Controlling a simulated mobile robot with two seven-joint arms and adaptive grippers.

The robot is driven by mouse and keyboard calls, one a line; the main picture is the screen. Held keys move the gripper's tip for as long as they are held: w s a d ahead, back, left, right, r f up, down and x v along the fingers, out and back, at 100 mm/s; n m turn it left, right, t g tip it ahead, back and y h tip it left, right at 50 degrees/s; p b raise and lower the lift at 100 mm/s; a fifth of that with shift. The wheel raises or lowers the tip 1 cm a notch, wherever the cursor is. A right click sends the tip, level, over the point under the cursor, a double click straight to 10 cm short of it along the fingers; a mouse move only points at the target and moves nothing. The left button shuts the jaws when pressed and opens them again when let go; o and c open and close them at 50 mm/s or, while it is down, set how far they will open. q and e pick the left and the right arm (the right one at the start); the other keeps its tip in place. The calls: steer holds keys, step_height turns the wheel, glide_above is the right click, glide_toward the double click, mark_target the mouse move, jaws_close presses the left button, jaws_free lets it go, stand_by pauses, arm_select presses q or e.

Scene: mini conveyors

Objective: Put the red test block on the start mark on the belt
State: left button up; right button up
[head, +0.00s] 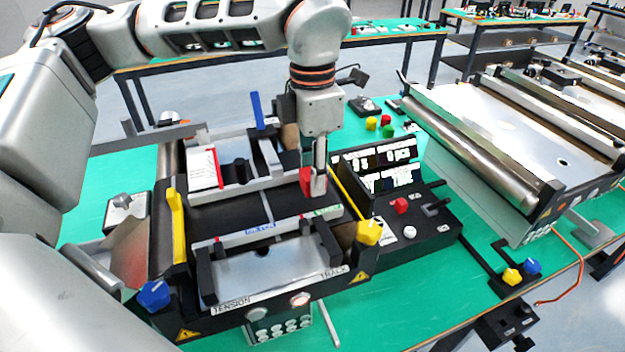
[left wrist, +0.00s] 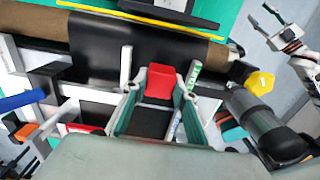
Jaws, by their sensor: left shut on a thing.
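The red test block (head: 306,181) is held between the fingers of my left gripper (head: 319,183), over the right end of the mini conveyor's black belt (head: 215,221). In the left wrist view the red block (left wrist: 160,82) sits between the two fingertips of my left gripper (left wrist: 158,84). I cannot tell whether the block touches the belt. A pale line (head: 267,206) crosses the belt left of the block. A green label (head: 327,211) is on the near rail; I cannot make out a start mark for certain. My right gripper (left wrist: 262,17) shows in the left wrist view, fingers apart and empty.
A control box (head: 410,222) with a red button stands right of the belt. Yellow guides (head: 176,225) and a yellow knob (head: 370,232) edge the conveyor. A blue lever (head: 257,110) rises behind. A larger roller conveyor (head: 480,150) stands at right.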

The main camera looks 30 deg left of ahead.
arm_select(q)
steer(key=shift+f, duration=1.1)
steer(key=shift+f, duration=0.15)
steer(key=o, duration=1.2)
step_height(320, 180, up, 12)
steer(key=shift+r+b, duration=0.2)
steer(key=shift+b, duration=0.15)
steer(key=shift+s+f, duration=0.1)
